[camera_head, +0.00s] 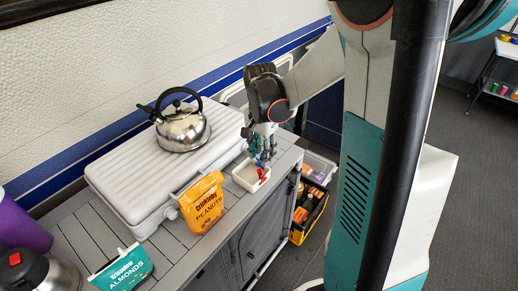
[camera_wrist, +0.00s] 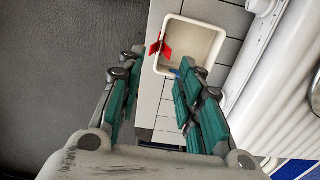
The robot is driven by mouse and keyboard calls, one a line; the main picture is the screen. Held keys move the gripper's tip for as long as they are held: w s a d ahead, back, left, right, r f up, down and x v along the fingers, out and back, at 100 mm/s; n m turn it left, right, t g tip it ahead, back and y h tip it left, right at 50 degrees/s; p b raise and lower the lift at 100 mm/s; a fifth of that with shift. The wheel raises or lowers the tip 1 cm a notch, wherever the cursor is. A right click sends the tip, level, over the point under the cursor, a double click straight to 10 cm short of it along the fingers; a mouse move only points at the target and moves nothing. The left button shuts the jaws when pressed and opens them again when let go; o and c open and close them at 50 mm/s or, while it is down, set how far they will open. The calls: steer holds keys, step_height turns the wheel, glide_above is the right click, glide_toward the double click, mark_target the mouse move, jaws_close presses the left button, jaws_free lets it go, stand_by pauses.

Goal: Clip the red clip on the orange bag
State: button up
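The red clip (camera_head: 262,173) is at the small white tray (camera_head: 243,180) on the counter. In the wrist view the red clip (camera_wrist: 161,46) shows at the near-left rim of the tray (camera_wrist: 205,28). A blue clip (camera_wrist: 176,72) is partly hidden by a finger. My gripper (camera_head: 262,156) points down over the tray. In the wrist view my gripper (camera_wrist: 160,62) has its teal-padded fingers apart, with nothing between them; the red clip lies just beyond the fingertips. The orange peanuts bag (camera_head: 203,203) stands upright on the counter, left of the tray.
A white ribbed case (camera_head: 120,178) with a steel kettle (camera_head: 183,128) on it fills the back of the counter. A teal almonds bag (camera_head: 122,269) and a purple container (camera_head: 22,226) stand at front left. A yellow-black crate (camera_head: 308,213) is below the counter's right end.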

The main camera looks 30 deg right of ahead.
mark_target(262, 176)
step_height(262, 176, down, 7)
steer(key=b, duration=0.5)
steer(key=shift+s+f, duration=0.1)
steer(key=shift+f, duration=0.1)
steer(key=c, duration=0.6)
steer(key=shift+c, duration=0.2)
steer(key=shift+r, duration=0.15)
steer(key=shift+r+p, duration=1.85)
steer(key=shift+r, duration=0.6)
